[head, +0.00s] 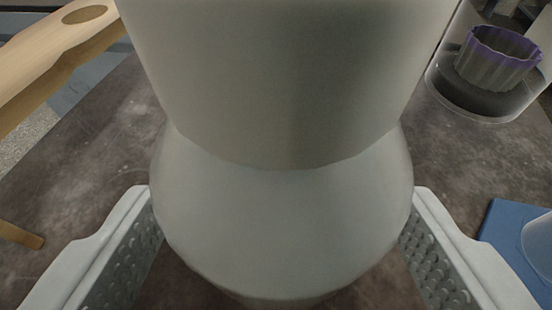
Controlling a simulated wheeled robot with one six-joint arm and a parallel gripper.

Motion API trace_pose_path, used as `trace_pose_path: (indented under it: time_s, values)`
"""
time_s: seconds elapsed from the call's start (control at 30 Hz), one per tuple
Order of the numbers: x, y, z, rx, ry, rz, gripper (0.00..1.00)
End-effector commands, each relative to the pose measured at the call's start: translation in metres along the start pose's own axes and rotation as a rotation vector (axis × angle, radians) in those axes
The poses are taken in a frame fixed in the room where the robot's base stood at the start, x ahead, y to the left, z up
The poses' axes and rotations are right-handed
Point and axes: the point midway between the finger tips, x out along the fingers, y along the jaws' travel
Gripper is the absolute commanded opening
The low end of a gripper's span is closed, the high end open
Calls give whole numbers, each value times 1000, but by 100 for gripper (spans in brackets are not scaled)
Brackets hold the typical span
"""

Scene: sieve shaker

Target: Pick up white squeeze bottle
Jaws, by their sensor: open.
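The white squeeze bottle (285,215) fills the middle of the head view, very close to the camera. Its wide upper part runs out of the top of the picture, and a rounded, narrowing part is below it. My gripper (284,245) is open, with one grey ridged jaw on each side of the bottle's rounded part. The jaws look very near its sides; I cannot tell whether they touch it. What lies behind the bottle is hidden.
A wooden piece with a hole (50,50) is at the upper left. A clear container (475,105) holding a fluted purple-rimmed cup (497,60) is at the upper right. A blue flat item (505,225) with a translucent object (540,245) is at the right.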

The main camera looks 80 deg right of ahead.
Motion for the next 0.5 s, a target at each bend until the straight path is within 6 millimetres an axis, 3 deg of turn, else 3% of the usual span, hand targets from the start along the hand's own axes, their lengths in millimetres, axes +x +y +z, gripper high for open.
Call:
trace_pose_path:
  time_s: [0.17,0.33,0.5]
  values:
    - [0,0,0,0,0,-1,75]
    - [0,0,0,0,0,0,44]
    - [0,0,0,0,0,-1,44]
